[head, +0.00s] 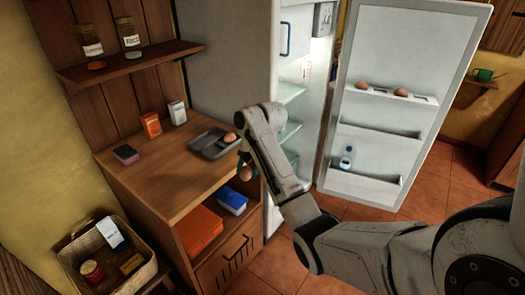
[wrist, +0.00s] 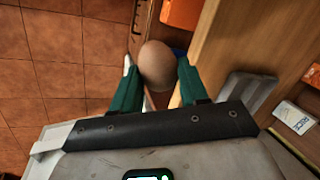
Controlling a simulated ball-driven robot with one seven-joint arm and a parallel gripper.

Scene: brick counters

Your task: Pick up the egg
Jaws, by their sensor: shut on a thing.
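A brown egg (wrist: 157,64) sits between the two green fingers of my gripper (wrist: 157,80), which is shut on it. In the head view the held egg (head: 247,173) hangs under my gripper (head: 245,166), in front of the wooden counter's right edge. Another egg (head: 229,138) lies on a grey tray (head: 203,148) on the counter. Two more eggs, a left one (head: 362,85) and a right one (head: 401,92), sit in the top shelf of the open fridge door.
The wooden counter (head: 150,185) holds a sponge (head: 126,154) and two small cartons. Its open shelf holds an orange box (head: 199,229) and a blue container (head: 232,201). The fridge door (head: 375,140) stands open at right. A basket (head: 85,246) is at lower left.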

